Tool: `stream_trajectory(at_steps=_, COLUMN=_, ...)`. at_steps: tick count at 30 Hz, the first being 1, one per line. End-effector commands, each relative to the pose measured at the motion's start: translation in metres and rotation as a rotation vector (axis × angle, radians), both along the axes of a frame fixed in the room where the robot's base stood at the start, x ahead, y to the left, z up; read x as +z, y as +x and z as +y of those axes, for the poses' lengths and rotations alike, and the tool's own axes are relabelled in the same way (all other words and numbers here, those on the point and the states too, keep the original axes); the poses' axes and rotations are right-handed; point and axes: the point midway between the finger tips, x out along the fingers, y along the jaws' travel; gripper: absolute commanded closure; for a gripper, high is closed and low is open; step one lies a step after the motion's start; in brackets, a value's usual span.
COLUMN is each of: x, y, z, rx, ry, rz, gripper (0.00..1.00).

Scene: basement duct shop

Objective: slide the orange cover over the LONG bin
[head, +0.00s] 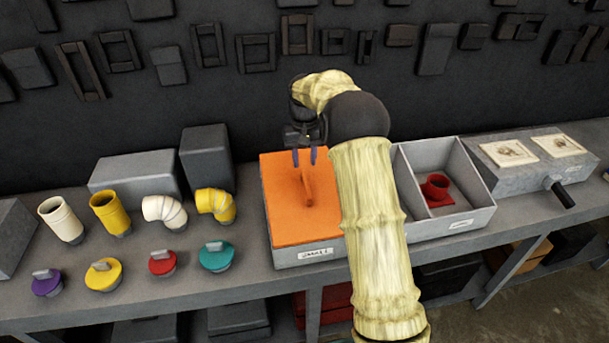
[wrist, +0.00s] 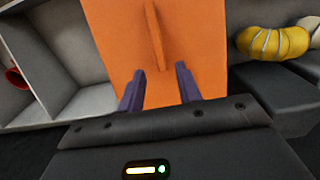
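The orange cover (head: 288,208) is a flat panel with a raised ridge handle (head: 307,187). It lies over the left bin (head: 305,254) of a grey divided box; what is under it is hidden. My gripper (head: 304,157) is above the cover's far part, its two purple fingers apart and empty. In the wrist view my gripper (wrist: 160,88) is open, with the handle (wrist: 154,35) ahead between the finger lines, not gripped. The right bin (head: 484,205) is uncovered and holds a red fitting (head: 436,187). My arm hides part of the middle. The bin labels are too small to read surely.
Cream and yellow pipe pieces (head: 110,212) and several coloured capped fittings (head: 103,274) stand on the bench left of the box. A grey box with a black handle (head: 563,194) and two pictured tiles stands at right. Grey blocks (head: 207,158) stand behind.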

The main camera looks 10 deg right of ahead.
Motion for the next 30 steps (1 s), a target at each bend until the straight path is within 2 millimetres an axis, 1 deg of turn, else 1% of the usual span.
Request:
stream_trajectory(at_steps=6, x=-0.038, y=-0.001, z=0.000, rx=0.000, ry=0.000, rz=0.004, gripper=0.65)
stream_trajectory(at_steps=12, x=-0.065, y=-0.001, z=0.000, rx=0.000, ry=0.001, rz=0.003, gripper=0.65)
stream_trajectory(at_steps=16, x=-0.073, y=-0.001, z=0.000, rx=0.000, ry=0.001, rz=0.001, gripper=0.65)
stream_trajectory(at_steps=23, x=-0.074, y=0.000, z=0.000, rx=0.000, ry=0.001, rz=0.000, gripper=0.65)
stream_trajectory(at_steps=24, x=-0.074, y=0.000, z=0.000, rx=0.000, ry=0.001, rz=0.000, gripper=0.69)
stream_trajectory(at_steps=26, x=-0.074, y=0.000, z=0.000, rx=0.000, ry=0.001, rz=0.000, gripper=0.81)
stream_trajectory(at_steps=27, x=-0.074, y=0.000, z=0.000, rx=0.000, ry=0.001, rz=-0.001, gripper=0.89)
stream_trajectory(at_steps=29, x=-0.074, y=0.000, z=0.000, rx=0.000, ry=0.001, rz=-0.001, gripper=1.00)
stream_trajectory(at_steps=30, x=-0.074, y=0.000, z=0.000, rx=0.000, ry=0.000, rz=-0.001, gripper=1.00)
